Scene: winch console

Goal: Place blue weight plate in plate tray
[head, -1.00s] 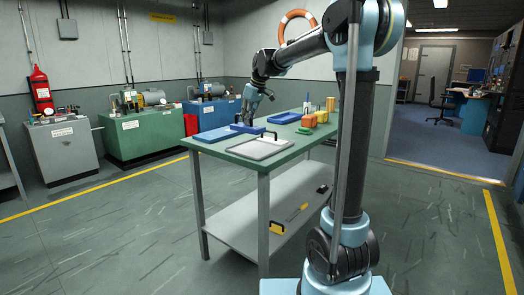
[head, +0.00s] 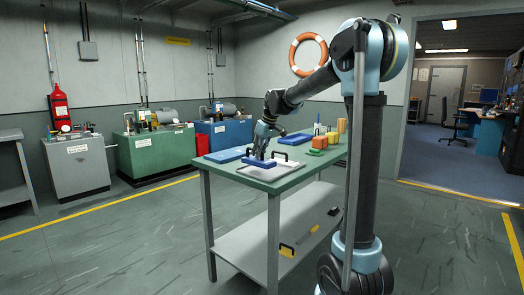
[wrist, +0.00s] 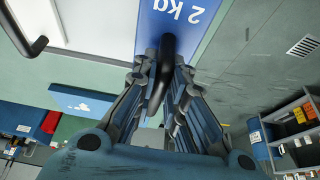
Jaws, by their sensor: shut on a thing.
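The blue weight plate (head: 262,162), marked 2 kg in the wrist view (wrist: 185,14), has a black handle (wrist: 166,45). My gripper (head: 262,150) is shut on that handle from above; its fingers (wrist: 166,90) stand on both sides of it in the wrist view. The plate is over the left part of a pale tray (head: 289,176) on the green table. I cannot tell whether it touches the tray. The tray also shows beside the plate in the wrist view (wrist: 100,25).
The green table (head: 270,187) has a flat blue piece (head: 226,156) at its left end and another blue tray (head: 297,139) behind. Orange and yellow blocks (head: 332,138) stand at the right. A black handle (wrist: 25,40) rises by the pale tray.

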